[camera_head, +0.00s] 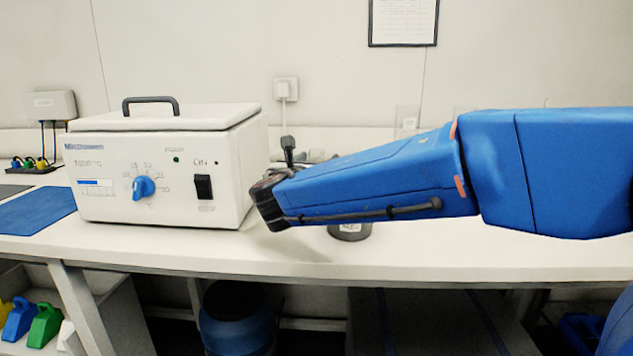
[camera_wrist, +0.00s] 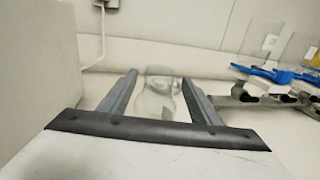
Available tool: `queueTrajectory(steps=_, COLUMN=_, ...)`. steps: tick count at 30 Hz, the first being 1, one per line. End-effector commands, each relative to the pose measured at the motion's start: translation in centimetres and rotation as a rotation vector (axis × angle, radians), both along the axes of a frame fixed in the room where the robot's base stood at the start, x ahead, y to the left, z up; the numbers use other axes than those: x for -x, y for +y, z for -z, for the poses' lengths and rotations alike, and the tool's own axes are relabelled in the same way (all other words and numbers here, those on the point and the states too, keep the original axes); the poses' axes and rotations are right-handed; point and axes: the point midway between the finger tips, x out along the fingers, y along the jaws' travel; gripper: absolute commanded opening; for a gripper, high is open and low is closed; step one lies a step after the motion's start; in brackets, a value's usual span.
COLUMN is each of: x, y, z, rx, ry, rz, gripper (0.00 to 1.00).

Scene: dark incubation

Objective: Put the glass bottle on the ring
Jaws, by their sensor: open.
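The clear glass bottle (camera_wrist: 157,100) stands upright in the wrist view, framed between the two grey fingers of my gripper (camera_wrist: 160,76). The fingers are apart, with a gap on each side of the bottle; how deep it sits between them is hard to tell. In the head view I cannot make out the bottle, and my blue arm covers the bench behind it. A dark round piece with a pale label (camera_head: 349,232), possibly the ring, shows on the bench just below my arm. Its upper part is hidden.
A white bath-like box (camera_head: 160,170) with a blue dial and top handle stands left of my arm's end. A blue mat (camera_head: 38,211) lies farther left. In the wrist view, blue-topped equipment (camera_wrist: 275,75) stands at right. The bench front (camera_head: 200,250) is clear.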

Motion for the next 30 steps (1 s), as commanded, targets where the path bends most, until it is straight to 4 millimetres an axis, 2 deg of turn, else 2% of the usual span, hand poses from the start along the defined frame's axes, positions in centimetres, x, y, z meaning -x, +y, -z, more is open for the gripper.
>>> queueTrajectory(steps=7, x=-3.3, y=-0.6, z=0.1, rx=0.001, ry=0.000, rz=0.002, gripper=0.57)
queueTrajectory(steps=15, x=-3.8, y=-0.6, z=0.1, rx=0.001, ry=0.000, rz=0.000, gripper=0.57)
queueTrajectory(steps=17, x=-3.8, y=-0.6, z=0.1, rx=0.001, ry=0.000, rz=0.000, gripper=0.45)
queueTrajectory(steps=22, x=-3.8, y=-0.6, z=0.1, rx=0.001, ry=0.000, rz=0.000, gripper=0.04)
queueTrajectory(steps=23, x=-3.8, y=-0.6, z=0.1, rx=0.001, ry=0.000, rz=0.000, gripper=0.00)
queueTrajectory(steps=30, x=-3.8, y=-0.6, z=0.0, rx=0.000, ry=0.000, rz=0.000, gripper=0.00)
